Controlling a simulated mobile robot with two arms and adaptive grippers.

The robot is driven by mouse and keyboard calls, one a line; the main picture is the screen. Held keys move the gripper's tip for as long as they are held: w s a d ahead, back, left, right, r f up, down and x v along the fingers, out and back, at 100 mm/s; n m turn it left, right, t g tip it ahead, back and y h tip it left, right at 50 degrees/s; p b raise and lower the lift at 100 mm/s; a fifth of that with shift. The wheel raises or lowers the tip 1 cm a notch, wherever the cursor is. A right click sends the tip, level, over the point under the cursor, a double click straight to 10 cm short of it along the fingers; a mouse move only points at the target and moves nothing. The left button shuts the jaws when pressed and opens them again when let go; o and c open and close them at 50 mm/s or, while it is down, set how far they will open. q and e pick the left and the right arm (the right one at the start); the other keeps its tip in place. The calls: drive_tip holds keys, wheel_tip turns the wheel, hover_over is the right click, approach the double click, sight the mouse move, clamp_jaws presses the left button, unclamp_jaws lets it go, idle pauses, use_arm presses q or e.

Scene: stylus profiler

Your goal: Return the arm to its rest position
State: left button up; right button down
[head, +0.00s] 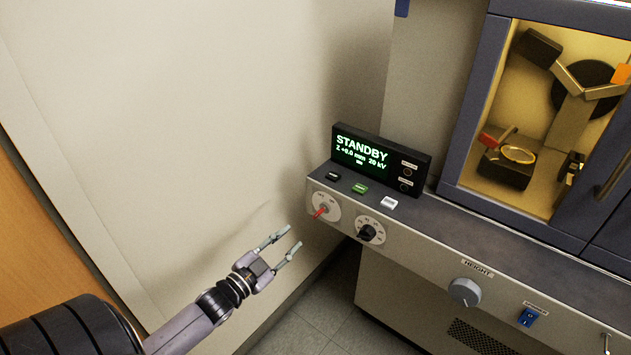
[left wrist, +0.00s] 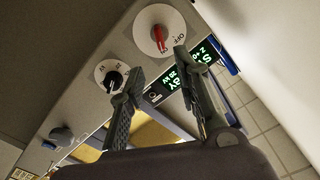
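My left gripper (head: 288,246) is open and empty, its two fingers apart in the air in front of the stylus profiler's control panel. In the head view it is to the lower left of the red-pointer knob (head: 320,211) and does not touch it. In the left wrist view the open fingers (left wrist: 155,75) point toward the panel, with the red knob (left wrist: 160,38) and the black-pointer knob (left wrist: 113,78) beyond them. My right gripper is not in view.
The display (head: 378,160) reads STANDBY, Z +0.0 mm, 20 kV. The panel also carries a HEIGHT knob (head: 464,292), a blue power switch (head: 528,317) and small buttons. A windowed chamber (head: 545,120) is at upper right. A bare wall (head: 190,120) is behind my arm.

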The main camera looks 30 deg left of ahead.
use_arm(q)
drive_tip(key=s+d+f+n+g+y, duration=0.1)
drive_tip(key=s+f+g, duration=0.25)
drive_tip(key=f, duration=0.65)
drive_tip(key=s+d+f+n+g+y, duration=0.15)
drive_tip(key=s+f, duration=0.35)
drive_tip(key=f, duration=0.5)
drive_tip(key=s+f+n+g, duration=0.1)
drive_tip(key=s+f+g, duration=0.25)
drive_tip(key=f, duration=0.65)
drive_tip(key=s+d+f+g, duration=0.2)
drive_tip(key=s+d+f, duration=0.2)
drive_tip(key=s, duration=0.5)
drive_tip(key=s+d+f+g, duration=0.3)
drive_tip(key=s+f, duration=0.4)
drive_tip(key=s, duration=0.2)
drive_tip(key=s+d+f+n+g, duration=0.1)
drive_tip(key=s+d+f+g, duration=0.2)
drive_tip(key=s+f, duration=0.3)
drive_tip(key=s+d+h, duration=0.1)
drive_tip(key=s, duration=0.1)
drive_tip(key=shift+s+d, duration=0.3)
drive_tip(key=shift+s, duration=0.1)
